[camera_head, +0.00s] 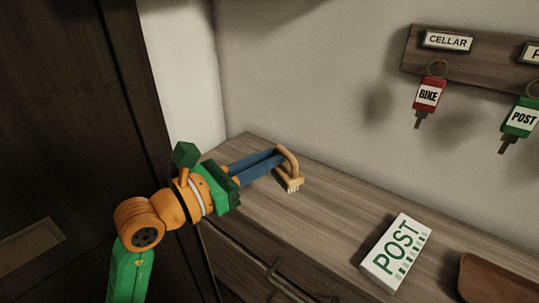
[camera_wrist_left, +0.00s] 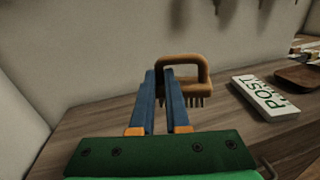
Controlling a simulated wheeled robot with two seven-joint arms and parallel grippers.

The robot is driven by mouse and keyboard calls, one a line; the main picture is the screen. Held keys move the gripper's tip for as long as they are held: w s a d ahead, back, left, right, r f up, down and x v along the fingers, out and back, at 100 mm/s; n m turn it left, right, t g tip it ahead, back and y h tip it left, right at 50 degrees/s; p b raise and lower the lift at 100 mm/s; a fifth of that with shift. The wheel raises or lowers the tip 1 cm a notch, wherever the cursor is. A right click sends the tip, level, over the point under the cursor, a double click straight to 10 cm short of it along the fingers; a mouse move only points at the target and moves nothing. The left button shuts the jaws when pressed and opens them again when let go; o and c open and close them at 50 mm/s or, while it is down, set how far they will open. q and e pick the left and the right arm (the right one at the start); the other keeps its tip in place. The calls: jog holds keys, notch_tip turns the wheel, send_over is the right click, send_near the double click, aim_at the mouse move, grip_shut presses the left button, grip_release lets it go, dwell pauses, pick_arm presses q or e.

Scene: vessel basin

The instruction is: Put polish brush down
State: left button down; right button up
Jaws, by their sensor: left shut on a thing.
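The polish brush (camera_head: 289,175) has a tan wooden body with a looped handle and short pale bristles pointing down. My left gripper (camera_head: 281,156) has blue fingers shut on the handle, and the brush is at the far left part of the wooden cabinet top (camera_head: 330,195). In the left wrist view the brush (camera_wrist_left: 204,77) sits at the tips of the two blue fingers (camera_wrist_left: 168,75), bristles down. I cannot tell whether the bristles touch the cabinet top. My right gripper is not in view.
A white box marked POST (camera_head: 396,252) lies on the cabinet top to the right, with a brown tray-like thing (camera_head: 497,278) at the right edge. A key rack (camera_head: 470,65) with a red BIKE tag and a green POST tag hangs on the wall. The cabinet top between brush and box is clear.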

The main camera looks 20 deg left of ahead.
pick_arm(q)
jog(key=w+f, duration=0.1)
jog(key=f, duration=0.2)
jog(key=w+a+f+b, duration=0.1)
jog(key=w+f, duration=0.1)
jog(key=w+f+b, duration=0.1)
jog(key=w+f, duration=0.1)
jog(key=f, duration=0.1)
jog(key=shift+a+f, duration=0.25)
jog(key=shift+f, duration=0.05)
jog(key=shift+s+f, duration=0.15)
jog(key=shift+f, duration=0.15)
jog(key=shift+r, duration=0.1)
jog(key=shift+f+b, duration=0.25)
jog(key=shift+b, duration=0.1)
jog(key=c, duration=0.9)
grip_release()
jog(key=shift+r, duration=0.1)
